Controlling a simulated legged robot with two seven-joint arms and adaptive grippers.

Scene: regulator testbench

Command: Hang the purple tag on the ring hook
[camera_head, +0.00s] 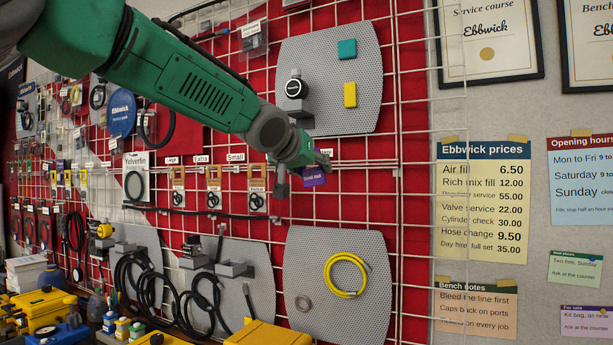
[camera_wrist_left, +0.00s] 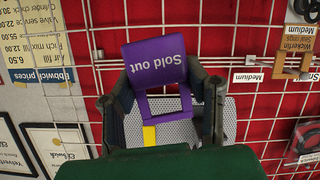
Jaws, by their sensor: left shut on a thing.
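The purple tag (camera_head: 314,177) reads "Sold out" and has an open frame-like loop at one end. It also shows in the left wrist view (camera_wrist_left: 157,62), between the two fingers. My left gripper (camera_head: 304,172) is shut on the tag and holds it in front of the wire grid, below the upper perforated panel. In the left wrist view the gripper (camera_wrist_left: 160,108) has one finger on each side of the tag's loop end. I cannot make out for certain which part is the ring hook. My right gripper is out of view.
Carded goods (camera_head: 257,188) hang left of the tag.

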